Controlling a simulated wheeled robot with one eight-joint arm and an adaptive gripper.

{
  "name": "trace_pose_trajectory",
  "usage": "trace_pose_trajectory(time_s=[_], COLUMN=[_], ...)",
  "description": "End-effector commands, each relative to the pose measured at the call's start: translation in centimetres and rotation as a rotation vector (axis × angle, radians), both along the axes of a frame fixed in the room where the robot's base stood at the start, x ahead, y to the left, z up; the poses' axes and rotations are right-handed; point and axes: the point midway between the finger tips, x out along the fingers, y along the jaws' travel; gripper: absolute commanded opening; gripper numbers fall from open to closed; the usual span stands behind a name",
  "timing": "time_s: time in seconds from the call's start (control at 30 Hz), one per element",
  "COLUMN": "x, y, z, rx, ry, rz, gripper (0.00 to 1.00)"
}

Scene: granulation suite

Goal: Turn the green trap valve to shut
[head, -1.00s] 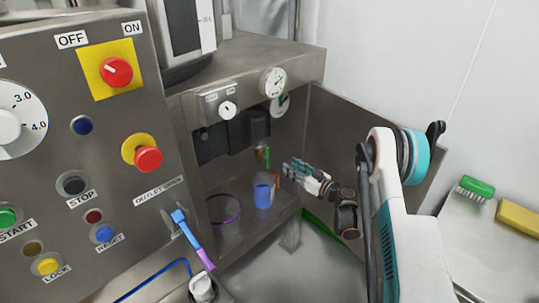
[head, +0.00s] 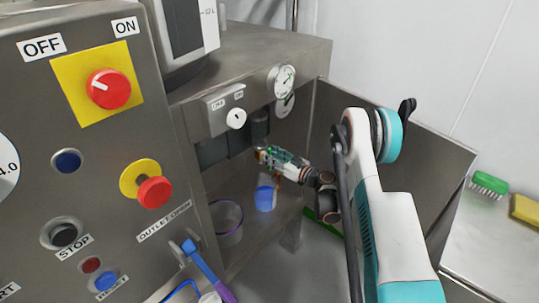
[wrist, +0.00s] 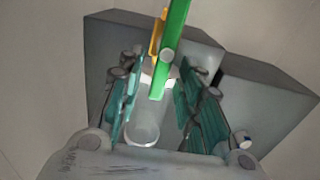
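The green trap valve lever (wrist: 172,45) shows in the wrist view as a long green bar running from the top edge down to a round pivot. A thin orange-yellow bar (wrist: 157,34) lies just left of it, and a clear cylinder (wrist: 146,122) is below and behind. My gripper (wrist: 160,88) is open, with a teal finger on each side of the lever's lower end and visible gaps. I see no clear contact. In the head view my gripper (head: 265,156) is inside the recess below the gauges and largely covers the valve.
The recess's side panel (head: 400,150) is close on the right. The control panel (head: 105,190) fills the left. A switch box (head: 226,109) and gauge (head: 283,81) are above.

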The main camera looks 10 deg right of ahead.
Motion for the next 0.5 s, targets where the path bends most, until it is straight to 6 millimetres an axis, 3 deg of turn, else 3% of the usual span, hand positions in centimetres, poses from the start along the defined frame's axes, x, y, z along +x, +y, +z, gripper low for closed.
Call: trace_pose_trajectory(time_s=[0.1,0.23,0.5], x=[0.01,0.00,0.02], y=[-0.01,0.00,-0.02], z=[0.00,0.00,-0.01], rx=[0.000,0.000,0.004], ry=[0.000,0.000,0.003], rz=[0.000,0.000,0.000], gripper=[0.31,0.02,0.00])
